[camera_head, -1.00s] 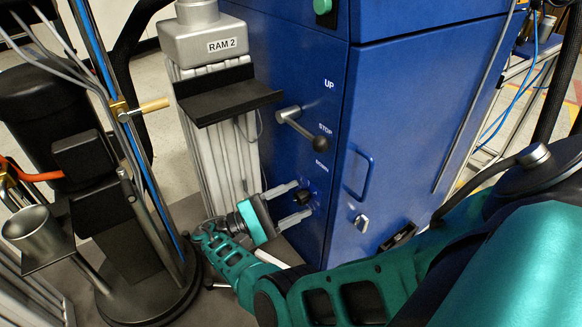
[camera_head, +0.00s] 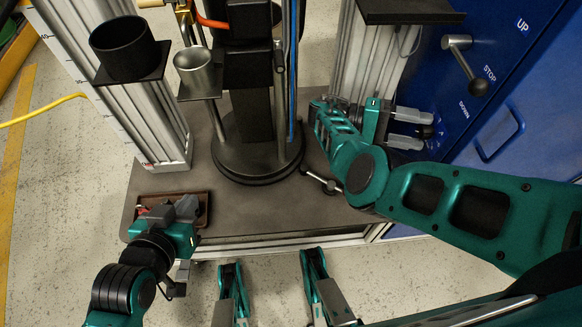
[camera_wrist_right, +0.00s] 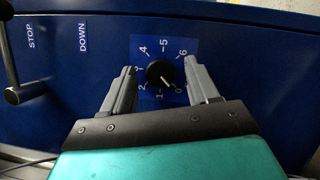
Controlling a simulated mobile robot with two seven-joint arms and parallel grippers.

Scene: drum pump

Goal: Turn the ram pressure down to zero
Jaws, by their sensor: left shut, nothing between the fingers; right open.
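The ram pressure knob (camera_wrist_right: 160,73) is a round black dial on a blue scale plate (camera_wrist_right: 184,47) numbered from 0 up to 6. Its white pointer line aims to the lower right, toward the 0. My right gripper (camera_wrist_right: 161,72) is open, with one grey finger on each side of the knob and a gap visible on both sides. In the head view, my right gripper (camera_head: 412,129) reaches the blue cabinet front, and the knob shows small and dark between the fingers. My left gripper (camera_head: 186,212) is shut and empty, over a small brown tray at the lower left.
A lever with a black ball (camera_head: 478,87) sticks out of the blue cabinet (camera_head: 505,80) beside UP, STOP and DOWN labels. The brown tray (camera_head: 205,207) lies on the platform. A round black base (camera_head: 258,163) stands mid-platform.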

